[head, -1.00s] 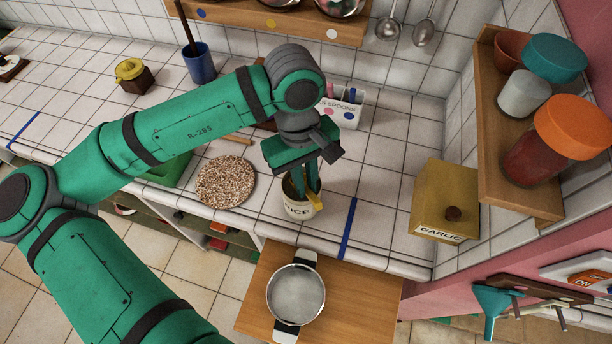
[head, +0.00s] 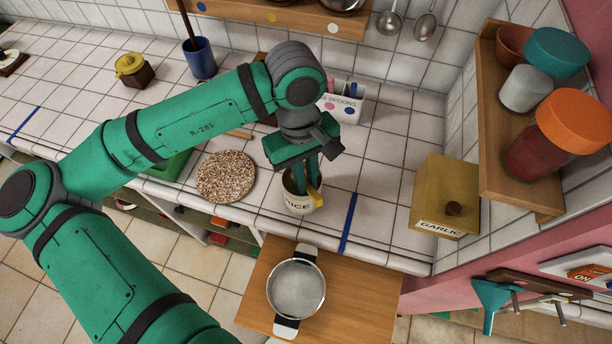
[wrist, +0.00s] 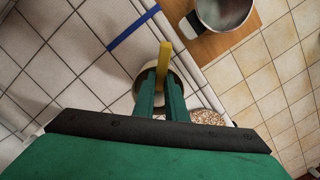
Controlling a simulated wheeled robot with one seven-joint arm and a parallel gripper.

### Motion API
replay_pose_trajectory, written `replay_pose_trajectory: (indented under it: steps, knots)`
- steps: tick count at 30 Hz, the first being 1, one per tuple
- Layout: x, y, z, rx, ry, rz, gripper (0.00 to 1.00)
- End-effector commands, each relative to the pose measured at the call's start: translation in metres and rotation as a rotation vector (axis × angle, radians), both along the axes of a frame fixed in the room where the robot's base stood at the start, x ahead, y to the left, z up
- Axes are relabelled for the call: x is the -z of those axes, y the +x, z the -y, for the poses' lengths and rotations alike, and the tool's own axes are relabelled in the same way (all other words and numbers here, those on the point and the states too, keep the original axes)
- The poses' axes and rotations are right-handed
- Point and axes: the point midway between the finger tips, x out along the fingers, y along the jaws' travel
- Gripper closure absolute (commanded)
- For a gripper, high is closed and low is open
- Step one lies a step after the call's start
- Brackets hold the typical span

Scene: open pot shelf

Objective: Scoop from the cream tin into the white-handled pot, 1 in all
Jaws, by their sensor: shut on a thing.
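The cream tin (head: 298,206), with dark lettering that reads as part of "RICE", stands on the tiled counter near its front edge. My gripper (head: 307,182) points down into the tin's mouth, shut on a yellow scoop (head: 318,196). In the wrist view the scoop's yellow handle (wrist: 163,62) sticks out between the fingers (wrist: 161,98), over the tin (wrist: 183,74). The scoop's lower end and the tin's contents are hidden. The pot (head: 296,290) stands on the wooden board in front of the counter, open, with light grey inside. Its handles look white and black.
A blue tape line (head: 348,222) marks the counter right of the tin. A speckled round mat (head: 226,177) lies left of it. The wooden board (head: 362,290) has bare room beside the pot.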

Motion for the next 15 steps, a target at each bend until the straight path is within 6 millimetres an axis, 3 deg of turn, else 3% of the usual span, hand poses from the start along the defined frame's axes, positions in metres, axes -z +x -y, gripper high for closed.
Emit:
replay_pose_trajectory:
  steps: [6, 15]
  knots:
    - [-0.001, -0.001, -0.001, -0.001, 0.001, -0.004, 1.0]
    - [-0.021, 0.0, -0.001, -0.001, 0.001, -0.001, 1.0]
